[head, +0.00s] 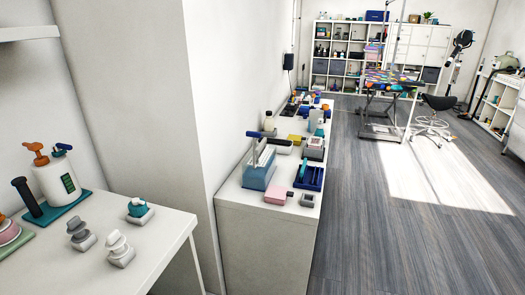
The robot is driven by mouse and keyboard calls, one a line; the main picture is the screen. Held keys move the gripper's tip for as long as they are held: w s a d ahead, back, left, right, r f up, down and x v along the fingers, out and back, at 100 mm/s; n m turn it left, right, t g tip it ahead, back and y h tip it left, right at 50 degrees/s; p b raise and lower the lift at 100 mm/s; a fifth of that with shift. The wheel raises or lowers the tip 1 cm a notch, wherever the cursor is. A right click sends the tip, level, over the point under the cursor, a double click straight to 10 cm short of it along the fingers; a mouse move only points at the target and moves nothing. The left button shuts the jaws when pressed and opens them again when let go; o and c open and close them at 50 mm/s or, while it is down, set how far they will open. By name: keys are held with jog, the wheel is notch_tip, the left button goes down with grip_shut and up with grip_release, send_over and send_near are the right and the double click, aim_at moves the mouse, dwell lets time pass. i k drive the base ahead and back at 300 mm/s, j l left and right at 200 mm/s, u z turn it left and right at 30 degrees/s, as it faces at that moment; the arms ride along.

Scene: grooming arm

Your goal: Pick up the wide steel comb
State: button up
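I cannot make out the wide steel comb for certain at this size. On the long white counter (228,198) along the wall, a blue box (257,179) holds pale upright pieces (264,156). A tool with a dark blue handle (254,134) shows at the top of that box. A dark blue tray (309,178) with compartments lies to its right, with a teal-handled tool (304,167) at its left side. Any of these could hide or include a comb. My gripper is not in view.
A near white table (150,250) at left carries a white pump bottle (58,182) and small stacked pieces (119,250). A wall corner stands between table and counter. A grooming table (391,82) and stool (438,103) stand far back. The grey floor right of the counter is clear.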

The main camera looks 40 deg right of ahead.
aim_at(259, 150)
jog(key=i+l, duration=0.15)
jog(key=l, duration=0.15)
jog(key=i+l+u, duration=0.15)
jog(key=l, duration=0.15)
jog(key=i+l, duration=0.15)
jog(key=l, duration=0.15)
jog(key=i+l+u, duration=0.15)
jog(key=l, duration=0.15)
jog(key=i+l, duration=0.1)
jog(key=l, duration=0.25)
jog(key=u, duration=0.05)
